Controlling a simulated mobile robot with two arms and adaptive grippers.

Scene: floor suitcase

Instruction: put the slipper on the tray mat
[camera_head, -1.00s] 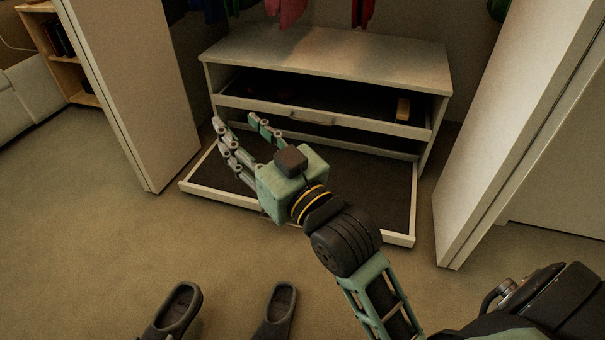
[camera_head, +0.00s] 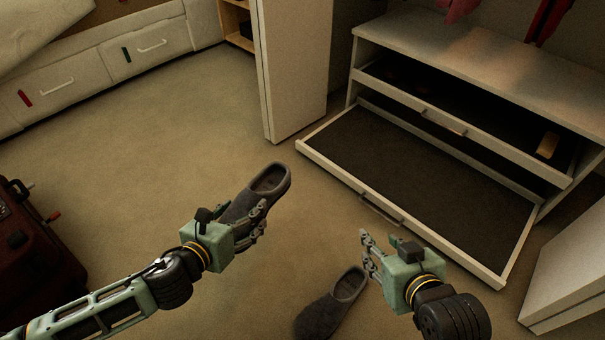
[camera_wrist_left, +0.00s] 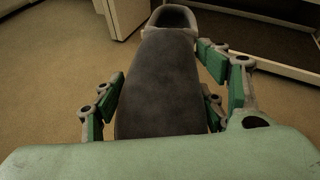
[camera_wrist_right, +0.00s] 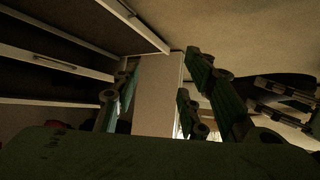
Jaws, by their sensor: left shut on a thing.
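A dark grey slipper (camera_head: 262,188) is held in my left gripper (camera_head: 254,228), in front of the dresser. In the left wrist view the slipper (camera_wrist_left: 165,85) lies lengthwise between the green fingers, its open heel end pointing away. A second dark grey slipper (camera_head: 332,305) is low in the head view, left of my right gripper (camera_head: 368,256). The right fingers are apart with nothing between them in the right wrist view (camera_wrist_right: 150,95). The dark mat (camera_head: 400,165) lines the lower pulled-out drawer, and its visible surface is bare.
The upper drawer (camera_head: 440,118) is also pulled out, overhanging the back of the lower one, with a small tan block (camera_head: 547,145) inside. White door panels (camera_head: 295,70) flank the dresser. A dark red suitcase (camera_head: 35,255) stands at left.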

